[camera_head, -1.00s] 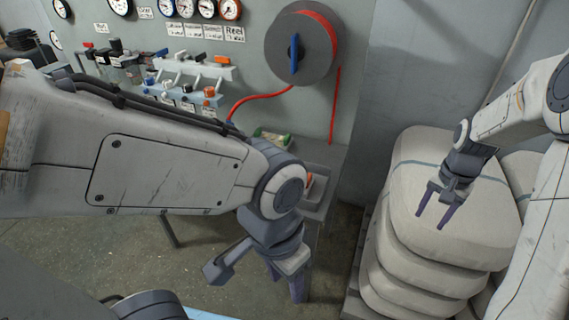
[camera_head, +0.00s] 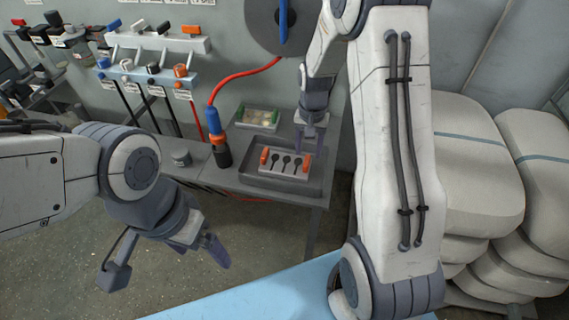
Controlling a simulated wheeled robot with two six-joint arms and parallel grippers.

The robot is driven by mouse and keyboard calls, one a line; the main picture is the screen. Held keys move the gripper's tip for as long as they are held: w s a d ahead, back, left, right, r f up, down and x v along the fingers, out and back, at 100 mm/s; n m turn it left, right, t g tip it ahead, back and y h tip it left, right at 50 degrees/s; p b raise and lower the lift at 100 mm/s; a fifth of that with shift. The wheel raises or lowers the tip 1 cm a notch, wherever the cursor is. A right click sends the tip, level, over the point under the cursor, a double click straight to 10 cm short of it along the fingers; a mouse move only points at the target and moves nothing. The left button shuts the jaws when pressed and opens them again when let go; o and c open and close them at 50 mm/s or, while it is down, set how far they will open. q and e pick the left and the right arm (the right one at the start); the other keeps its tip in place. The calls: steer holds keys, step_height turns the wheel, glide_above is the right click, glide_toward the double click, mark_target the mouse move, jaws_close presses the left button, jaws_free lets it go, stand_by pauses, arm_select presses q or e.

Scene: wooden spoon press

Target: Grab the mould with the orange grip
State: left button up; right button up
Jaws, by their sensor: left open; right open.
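The mould (camera_head: 285,163) is a pale block with dark spoon-shaped hollows. It has an orange grip (camera_head: 264,156) at its left end and another orange grip (camera_head: 307,162) at its right end. It sits in a grey metal tray (camera_head: 258,179) on the bench. My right gripper (camera_head: 309,145) is open and points down, close to the mould's right orange grip. Whether its fingers are above or behind that grip, I cannot tell. My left gripper (camera_head: 217,250) is open and empty, in front of the bench at lower left.
A blue and orange tool (camera_head: 219,138) on a red hose stands left of the tray. A green-edged box (camera_head: 257,117) is behind it. Stacked sacks (camera_head: 480,170) fill the right side. A light blue surface (camera_head: 262,297) lies in front.

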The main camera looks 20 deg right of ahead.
mark_target(307, 160)
step_height(307, 160, down, 5)
steer(key=shift+w+f, duration=0.15)
steer(key=shift+f, duration=0.05)
jaws_close()
steer(key=shift+r, duration=0.1)
stand_by(1.4)
